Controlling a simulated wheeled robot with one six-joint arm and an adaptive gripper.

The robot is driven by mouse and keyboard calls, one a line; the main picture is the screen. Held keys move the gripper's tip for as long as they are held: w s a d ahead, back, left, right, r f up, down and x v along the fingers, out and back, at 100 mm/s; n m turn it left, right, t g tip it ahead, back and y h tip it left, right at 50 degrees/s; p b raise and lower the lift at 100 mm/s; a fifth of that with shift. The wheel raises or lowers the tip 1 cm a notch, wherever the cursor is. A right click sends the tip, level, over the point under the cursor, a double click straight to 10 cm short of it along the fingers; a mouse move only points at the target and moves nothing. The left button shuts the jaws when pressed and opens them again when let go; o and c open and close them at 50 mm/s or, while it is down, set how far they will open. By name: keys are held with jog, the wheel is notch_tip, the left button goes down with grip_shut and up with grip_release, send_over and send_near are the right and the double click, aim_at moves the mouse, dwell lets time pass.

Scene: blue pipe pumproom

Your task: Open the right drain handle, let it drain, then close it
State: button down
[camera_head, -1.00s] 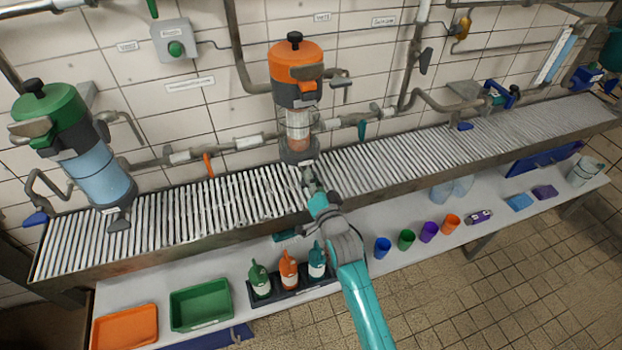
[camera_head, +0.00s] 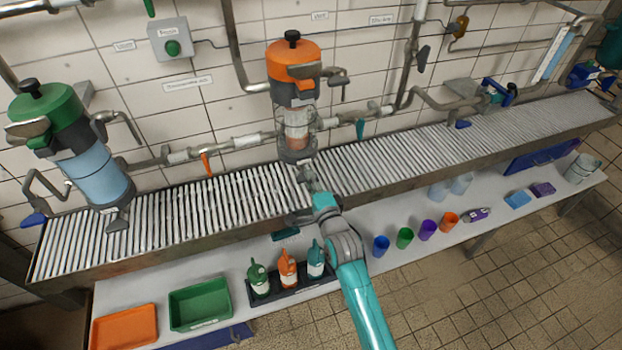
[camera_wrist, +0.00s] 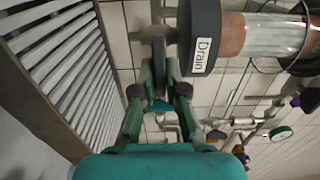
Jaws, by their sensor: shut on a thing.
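The orange-topped filter (camera_head: 292,62) stands at the wall behind the grating, with a clear section holding reddish-brown content low down. Its dark base (camera_head: 297,156) carries a white "Drain" label (camera_wrist: 201,55) in the wrist view. The grey drain handle (camera_wrist: 159,62) juts from beside that base, between my fingers. My gripper (camera_wrist: 160,85) is shut on this handle, one green finger on each side. In the head view my gripper (camera_head: 308,175) is at the filter's foot, just above the grating; the handle is too small to make out there. No flowing liquid is visible.
A green-topped filter (camera_head: 75,150) stands at the left with its own dark drain handle (camera_head: 118,222). Slatted grating (camera_head: 215,208) runs under both filters. Bottles (camera_head: 287,268), trays (camera_head: 200,303) and several cups (camera_head: 405,238) sit on the white shelf in front.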

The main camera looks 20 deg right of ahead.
jog(key=shift+f+m, duration=0.1)
jog(key=shift+m, duration=0.2)
jog(key=c, duration=1.2)
grip_release()
jog(key=shift+s, duration=0.1)
jog(key=s, duration=1.2)
